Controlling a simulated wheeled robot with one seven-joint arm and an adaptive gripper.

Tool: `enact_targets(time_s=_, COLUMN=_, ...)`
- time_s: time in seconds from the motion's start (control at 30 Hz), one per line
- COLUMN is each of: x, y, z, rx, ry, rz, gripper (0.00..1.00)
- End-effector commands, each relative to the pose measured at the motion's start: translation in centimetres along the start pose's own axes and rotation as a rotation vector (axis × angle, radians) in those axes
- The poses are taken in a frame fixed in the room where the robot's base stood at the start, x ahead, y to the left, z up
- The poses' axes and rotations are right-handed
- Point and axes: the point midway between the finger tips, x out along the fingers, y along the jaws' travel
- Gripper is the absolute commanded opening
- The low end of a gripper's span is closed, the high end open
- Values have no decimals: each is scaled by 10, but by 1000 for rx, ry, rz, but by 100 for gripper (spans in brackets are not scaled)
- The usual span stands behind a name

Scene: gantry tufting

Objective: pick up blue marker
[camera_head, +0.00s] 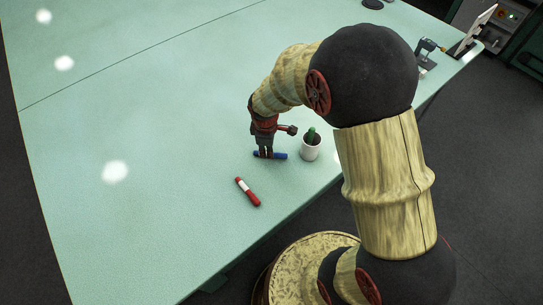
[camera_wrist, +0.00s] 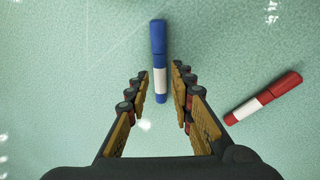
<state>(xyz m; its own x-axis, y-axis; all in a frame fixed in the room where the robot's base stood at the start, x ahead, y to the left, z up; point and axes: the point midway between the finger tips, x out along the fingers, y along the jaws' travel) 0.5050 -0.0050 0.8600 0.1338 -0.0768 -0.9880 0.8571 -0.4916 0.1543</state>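The blue marker (camera_wrist: 158,40) lies on the light green table, with a white band near its lower end in the wrist view. In the head view the blue marker (camera_head: 279,155) shows beneath my gripper (camera_head: 264,152), partly hidden by the fingers. In the wrist view my gripper (camera_wrist: 158,90) is open. Its fingers stand on either side of the marker's lower part, with a gap to each side. I cannot tell how far the fingertips are above the table.
A red marker (camera_head: 248,192) with a white band lies nearby; it also shows in the wrist view (camera_wrist: 264,98). A small cactus in a white pot (camera_head: 310,150) stands close to the right of my gripper. The table (camera_head: 120,120) is clear to the left.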

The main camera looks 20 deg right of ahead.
Motion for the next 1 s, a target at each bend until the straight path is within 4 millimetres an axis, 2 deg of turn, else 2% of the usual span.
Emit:
enact_targets(time_s=0.03, x=13, y=-1, z=0, rx=0, ry=-1, rz=-2, gripper=23)
enact_targets(time_s=0.2, x=27, y=0, z=0, rx=0, ry=0, rz=-1, gripper=23)
enact_targets(time_s=0.4, x=26, y=0, z=0, rx=0, ry=0, rz=0, gripper=23)
enact_targets(time_s=0.8, x=26, y=0, z=0, rx=0, ry=0, rz=0, gripper=0)
enact_targets(time_s=1.0, x=26, y=0, z=0, rx=0, ry=0, rz=0, gripper=0)
